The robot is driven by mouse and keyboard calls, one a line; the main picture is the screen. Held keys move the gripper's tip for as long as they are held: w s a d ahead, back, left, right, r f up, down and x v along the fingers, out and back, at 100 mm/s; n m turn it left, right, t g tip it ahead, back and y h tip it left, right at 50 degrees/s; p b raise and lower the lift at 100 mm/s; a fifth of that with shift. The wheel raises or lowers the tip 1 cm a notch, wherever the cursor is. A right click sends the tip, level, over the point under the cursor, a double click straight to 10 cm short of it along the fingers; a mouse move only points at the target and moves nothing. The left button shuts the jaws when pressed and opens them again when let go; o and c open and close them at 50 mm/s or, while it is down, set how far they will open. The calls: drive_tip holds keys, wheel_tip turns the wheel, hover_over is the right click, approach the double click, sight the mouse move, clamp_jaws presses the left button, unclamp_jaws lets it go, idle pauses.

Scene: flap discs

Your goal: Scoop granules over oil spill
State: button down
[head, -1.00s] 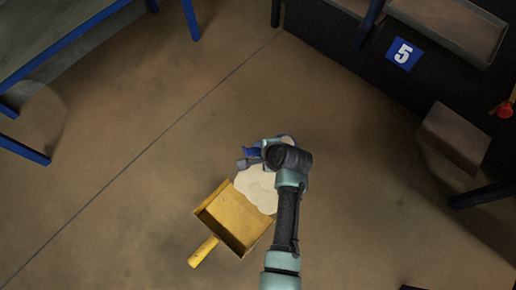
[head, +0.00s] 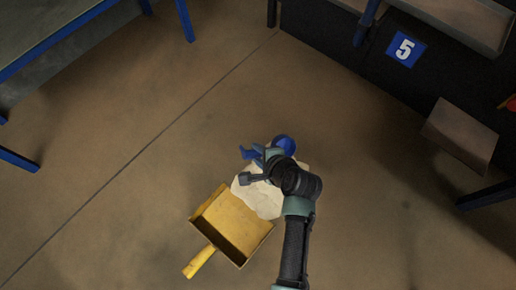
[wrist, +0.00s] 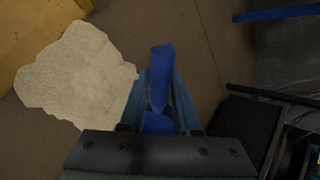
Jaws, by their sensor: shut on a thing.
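A pale patch of granules (head: 258,199) lies on the brown floor, touching or close beside the yellow dustpan (head: 230,222). It also shows at the left of the wrist view (wrist: 78,78). No dark oil shows around it. My gripper (head: 262,160) is above the patch's far edge, partly hidden by my wrist. In the wrist view my gripper (wrist: 160,105) is shut on the blue handle (wrist: 162,70) of a scoop. The scoop's rounded blue end (head: 284,144) shows beyond my wrist in the head view. I cannot see whether it holds granules.
A blue-legged table (head: 60,38) stands at the upper left. A box-like block (head: 460,135) sits at the right. The floor around the dustpan is open.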

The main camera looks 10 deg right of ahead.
drive_tip(key=shift+w+r+n+g+p, duration=0.2)
drive_tip(key=shift+r+g+p, duration=0.35)
drive_tip(key=shift+p, duration=0.8)
drive_tip(key=shift+w+r+n+g+p, duration=0.1)
drive_tip(key=shift+w+r+g+p, duration=0.2)
drive_tip(key=shift+g+p, duration=0.7)
drive_tip(key=g+p, duration=0.1)
drive_tip(key=r+g+p, duration=0.1)
drive_tip(key=p, duration=0.1)
drive_tip(key=shift+w+a+h, duration=0.15)
drive_tip(key=shift+w+h, duration=0.1)
drive_tip(key=shift+h, duration=0.15)
drive_tip(key=shift+w+a+r+n+g+h+b, duration=0.1)
drive_tip(key=shift+w+r+n+g+h+b, duration=0.2)
drive_tip(key=shift+r+g, duration=0.45)
drive_tip(key=shift+w+r+m+g+h+b, duration=0.1)
drive_tip(key=shift+r+g+b, duration=0.35)
drive_tip(key=shift+g, duration=0.55)
drive_tip(key=shift+w+a+r+n+g+h+b, duration=0.1)
drive_tip(key=shift+r+n+g+h+b, duration=0.15)
drive_tip(key=shift+r+g, duration=0.5)
drive_tip(key=shift+f, duration=0.15)
